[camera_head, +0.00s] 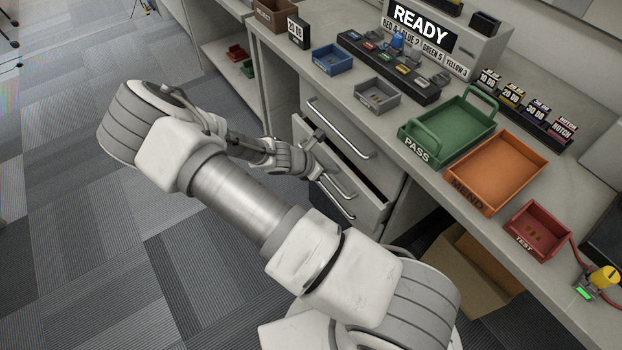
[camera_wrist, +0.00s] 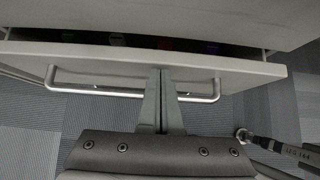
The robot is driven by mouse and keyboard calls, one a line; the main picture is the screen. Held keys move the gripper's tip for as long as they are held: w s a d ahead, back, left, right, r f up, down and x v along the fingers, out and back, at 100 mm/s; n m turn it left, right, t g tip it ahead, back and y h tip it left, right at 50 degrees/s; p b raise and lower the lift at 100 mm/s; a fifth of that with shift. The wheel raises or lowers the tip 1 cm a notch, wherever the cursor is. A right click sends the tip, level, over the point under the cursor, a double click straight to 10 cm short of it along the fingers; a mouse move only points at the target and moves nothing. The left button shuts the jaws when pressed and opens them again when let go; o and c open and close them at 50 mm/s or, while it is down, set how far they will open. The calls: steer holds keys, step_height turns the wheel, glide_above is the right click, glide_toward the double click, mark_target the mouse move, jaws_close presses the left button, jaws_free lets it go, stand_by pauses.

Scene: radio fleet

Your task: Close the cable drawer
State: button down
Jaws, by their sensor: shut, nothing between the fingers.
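The cable drawer (camera_head: 368,210) stands partly open below the bench, with a dark gap behind its pale front. In the wrist view its front (camera_wrist: 240,74) crosses the upper part, with small coloured items in the shadowed slot behind it. Its metal bar handle (camera_wrist: 90,91) runs along the front. My gripper (camera_wrist: 161,72) is shut and empty. Its fingers overlap the middle of the handle and the drawer front; I cannot tell whether they touch. In the head view, my gripper (camera_head: 317,137) is at the drawer front, partly hidden by my wrist.
A closed drawer with a bar handle (camera_head: 341,128) is above. The bench top holds a green tray (camera_head: 424,151), an orange tray (camera_head: 457,190), a red tray (camera_head: 522,242) and a blue bin (camera_head: 332,65). A cardboard box (camera_head: 462,285) sits below. Carpet to the left is clear.

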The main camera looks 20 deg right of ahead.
mark_target(342, 163)
steer(key=d, duration=0.1)
steer(key=w+d, duration=0.1)
steer(key=d, duration=0.1)
steer(key=shift+d, duration=0.4)
steer(key=shift+d+r, duration=0.1)
steer(key=shift+d, duration=0.05)
steer(key=shift+a, duration=0.45)
steer(key=a, duration=0.2)
steer(key=s+a+p, duration=0.1)
steer(key=shift+a+r, duration=0.1)
steer(key=shift+a, duration=0.3)
steer(key=p+v, duration=0.2)
steer(key=v, duration=0.7)
steer(key=shift+s+a, duration=0.15)
steer(key=shift+a, duration=0.2)
steer(key=shift+r, duration=0.15)
